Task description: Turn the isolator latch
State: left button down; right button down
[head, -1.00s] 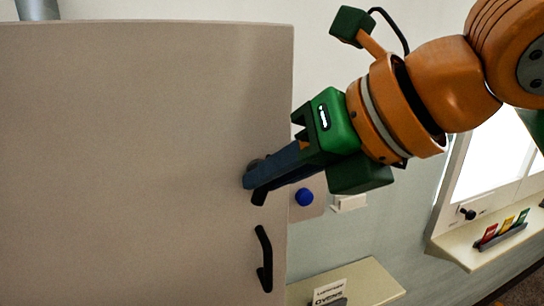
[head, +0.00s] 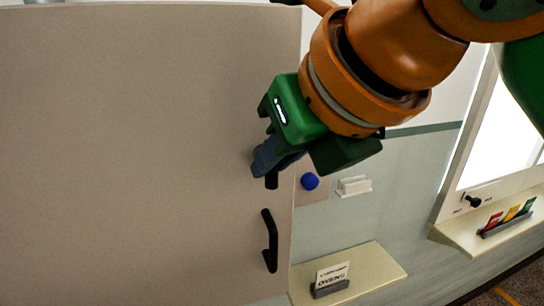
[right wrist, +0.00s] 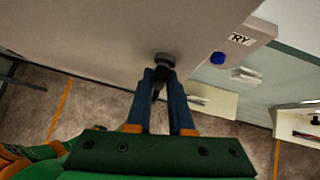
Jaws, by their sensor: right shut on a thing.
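The isolator latch is a small black lever (head: 272,181) near the right edge of a large grey-beige panel (head: 140,150). In the head view only its lower end shows below the fingers. In the right wrist view the latch (right wrist: 162,59) has a round dark base on the panel, and its lever lies between the blue fingers. My right gripper (head: 262,163) is shut on the latch; its fingertips also show in the wrist view (right wrist: 163,75). My left gripper is not in view.
A black bar handle (head: 269,240) sits on the panel just below the latch. A blue button (head: 310,181) and a white holder (head: 354,186) are to the right. A cream shelf (head: 370,275) with a sign juts out lower right. Another ledge (head: 455,232) holds coloured cards.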

jog(key=shift+r, duration=0.2)
jog(key=c, duration=0.8)
grip_release()
jog(key=shift+s, duration=0.1)
jog(key=v, duration=0.7)
jog(key=shift+s+d+b, duration=0.15)
jog(key=shift+b, duration=0.2)
